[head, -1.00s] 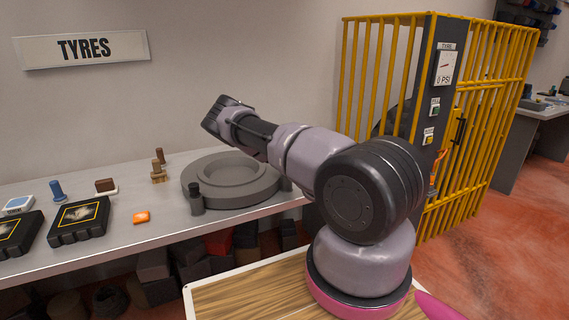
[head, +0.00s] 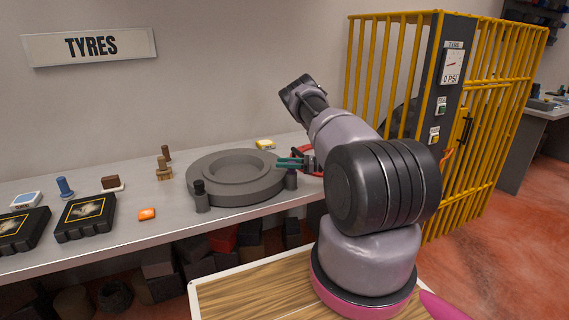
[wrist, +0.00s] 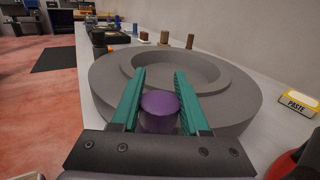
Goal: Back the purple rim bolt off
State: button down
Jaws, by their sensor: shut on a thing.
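The purple rim bolt (wrist: 160,104) stands at the near edge of the grey round tyre fixture (wrist: 235,100), its round head between my gripper's teal fingers in the wrist view. In the head view the bolt (head: 291,181) shows dark purple just below the fingers, at the right side of the fixture (head: 215,193). My gripper (head: 290,163) reaches in from the right, low over the bench, and is shut on the bolt; it also fills the lower wrist view (wrist: 159,93). How far the bolt is threaded in is hidden.
A dark post (head: 201,196) stands at the fixture's front left. A yellow paste box (wrist: 298,103) and a red item (head: 306,152) lie to the right behind. A yellow cage (head: 490,120) stands right.

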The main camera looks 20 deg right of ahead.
jog(key=shift+s+a+f+n+g+y, duration=0.1)
jog(key=shift+s+n+g+y, duration=0.25)
jog(key=shift+n+g, duration=1.5)
jog(key=shift+s+n+g+y, duration=0.35)
jog(key=shift+n+g, duration=0.75)
jog(key=shift+g, duration=1.5)
jog(key=shift+s+a+f+n+g+y, duration=0.1)
jog(key=shift+s+n+g, duration=0.4)
jog(key=shift+n+g, duration=1.35)
jog(key=shift+s+g, duration=0.15)
jog(key=shift+g, duration=1.05)
jog(key=shift+c, duration=2)
grip_release()
jog(key=shift+r, duration=0.1)
